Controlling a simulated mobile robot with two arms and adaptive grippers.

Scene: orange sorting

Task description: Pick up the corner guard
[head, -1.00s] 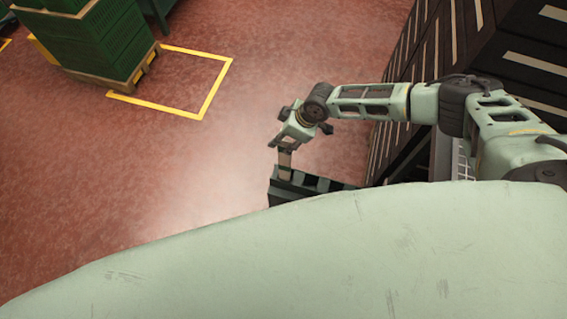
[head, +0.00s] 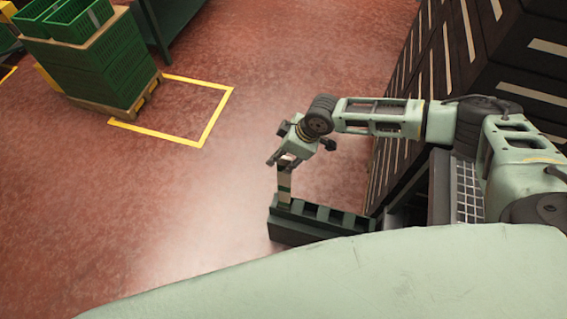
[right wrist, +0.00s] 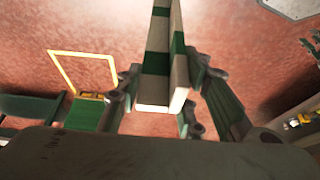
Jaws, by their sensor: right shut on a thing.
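The corner guard (head: 284,187) is a long, narrow angled strip, cream with green bands. It hangs upright below my right gripper (head: 286,162) in the head view. Its lower end is at the left end of a dark green slotted rack (head: 310,233); I cannot tell whether it is still inside the slot. In the right wrist view the corner guard (right wrist: 155,63) stands between the fingers of my right gripper (right wrist: 162,88), which is shut on it. My left gripper is not in view.
Dark stacked crates (head: 535,75) with pale strips stand at the right, close to my right arm. Green crates (head: 100,65) sit on a pallet at the upper left, beside a yellow floor marking (head: 217,115). The red floor between is clear.

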